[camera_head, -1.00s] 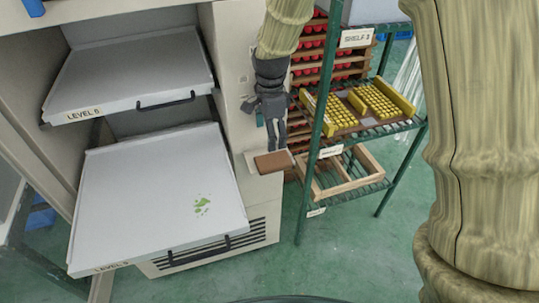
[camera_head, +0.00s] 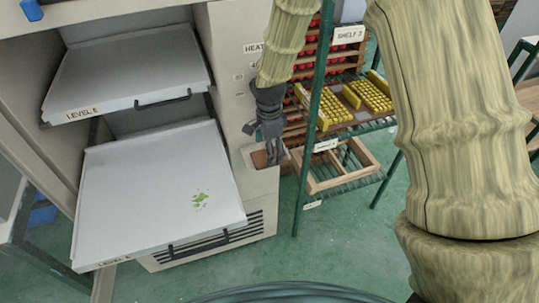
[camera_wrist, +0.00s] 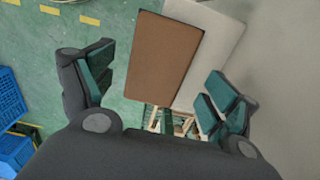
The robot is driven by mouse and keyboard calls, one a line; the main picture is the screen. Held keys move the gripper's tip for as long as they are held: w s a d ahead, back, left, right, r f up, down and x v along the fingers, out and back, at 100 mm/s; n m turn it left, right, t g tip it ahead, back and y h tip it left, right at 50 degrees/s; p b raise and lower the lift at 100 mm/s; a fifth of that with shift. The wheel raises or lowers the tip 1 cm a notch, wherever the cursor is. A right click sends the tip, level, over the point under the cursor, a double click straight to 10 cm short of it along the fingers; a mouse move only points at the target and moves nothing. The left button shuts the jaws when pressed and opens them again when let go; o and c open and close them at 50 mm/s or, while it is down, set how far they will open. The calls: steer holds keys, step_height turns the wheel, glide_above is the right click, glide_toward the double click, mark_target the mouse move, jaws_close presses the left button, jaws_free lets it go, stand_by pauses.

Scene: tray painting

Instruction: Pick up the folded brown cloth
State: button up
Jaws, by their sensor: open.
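The folded brown cloth (camera_wrist: 163,57) is a flat brown rectangle in the wrist view. It lies on a small pale ledge (camera_wrist: 210,40) on the side of the cabinet, partly over the ledge's edge. In the head view the cloth (camera_head: 262,159) is partly hidden by my gripper. My gripper (camera_wrist: 160,95) is open and empty, with its fingers apart on either side of the cloth's near end in the wrist view. In the head view my gripper (camera_head: 273,150) hangs at the ledge. I cannot tell whether a finger touches the cloth.
A green rack (camera_head: 318,110) stands right of the cabinet, with yellow trays (camera_head: 368,95) and a wooden frame (camera_head: 345,168). Left, a pulled-out white tray (camera_head: 150,200) has a green paint smear (camera_head: 200,198). Blue crates (camera_wrist: 12,120) stand on the floor in the wrist view.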

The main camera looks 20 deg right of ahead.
steer(key=shift+s+f, duration=0.1)
steer(key=shift+f, duration=1)
steer(key=shift+c, duration=0.5)
steer(key=c, duration=1)
steer(key=shift+r, duration=0.2)
